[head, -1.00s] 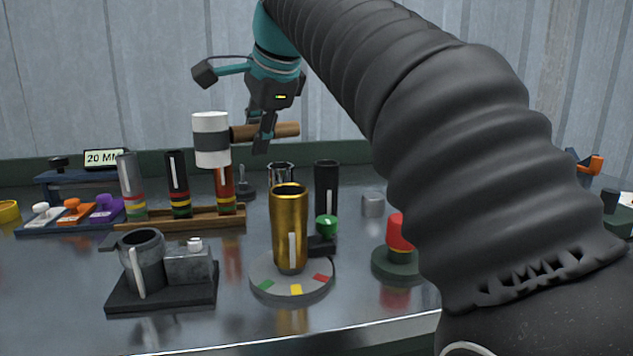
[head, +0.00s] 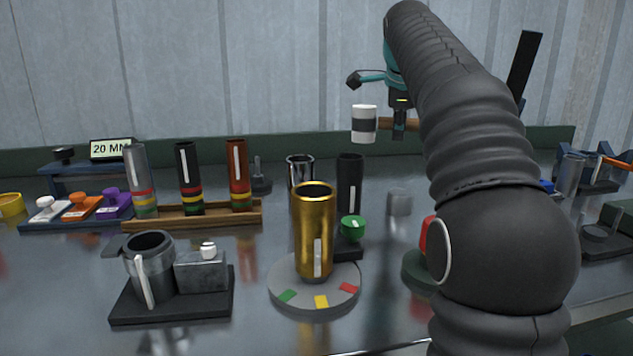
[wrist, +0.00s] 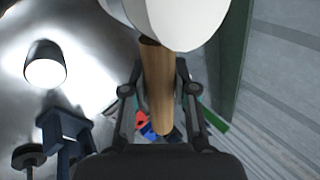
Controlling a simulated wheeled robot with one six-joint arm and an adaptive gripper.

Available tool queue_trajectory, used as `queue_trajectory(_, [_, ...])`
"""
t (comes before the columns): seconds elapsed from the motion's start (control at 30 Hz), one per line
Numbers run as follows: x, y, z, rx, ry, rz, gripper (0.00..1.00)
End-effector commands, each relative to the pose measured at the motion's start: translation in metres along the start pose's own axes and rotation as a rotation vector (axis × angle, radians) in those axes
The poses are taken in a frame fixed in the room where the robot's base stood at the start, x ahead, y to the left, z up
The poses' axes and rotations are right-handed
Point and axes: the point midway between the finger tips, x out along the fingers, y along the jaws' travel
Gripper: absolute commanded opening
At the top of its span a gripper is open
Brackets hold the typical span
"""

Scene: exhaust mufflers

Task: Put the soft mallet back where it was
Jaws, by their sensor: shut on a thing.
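The soft mallet has a white head with a dark grey band (head: 364,124) and a brown wooden handle. My gripper (head: 399,128) is shut on the handle and holds the mallet in the air, above the back part of the bench. In the wrist view, the wooden handle (wrist: 158,85) runs between the two fingers of my gripper (wrist: 160,95), with the white head (wrist: 185,18) at the top edge. In the head view my arm hides part of the handle and the bench behind it.
A gold cylinder (head: 314,230) stands on a grey turntable (head: 275,291). Several banded tubes stand in a wooden rack (head: 160,222) at left. A grey block (head: 399,202) and black cylinder (head: 350,183) stand below the mallet. Dark fixtures (head: 608,240) sit at right. Bare bench shows at front left.

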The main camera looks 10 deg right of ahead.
Motion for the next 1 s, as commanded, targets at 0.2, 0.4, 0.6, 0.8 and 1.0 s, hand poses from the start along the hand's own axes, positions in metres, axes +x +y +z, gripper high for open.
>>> queue_trajectory(0.2, [0.016,0.006,0.028,0.001,0.001,0.0,0.0])
queue_trajectory(0.4, [0.038,0.017,0.068,0.0,0.001,0.001,0.0])
queue_trajectory(0.6, [0.058,0.026,0.102,0.002,0.001,0.0,0.0])
queue_trajectory(0.8, [0.064,0.029,0.115,0.004,0.002,-0.002,0.0])
queue_trajectory(1.0, [0.076,0.037,0.116,0.005,0.002,-0.001,0.0])
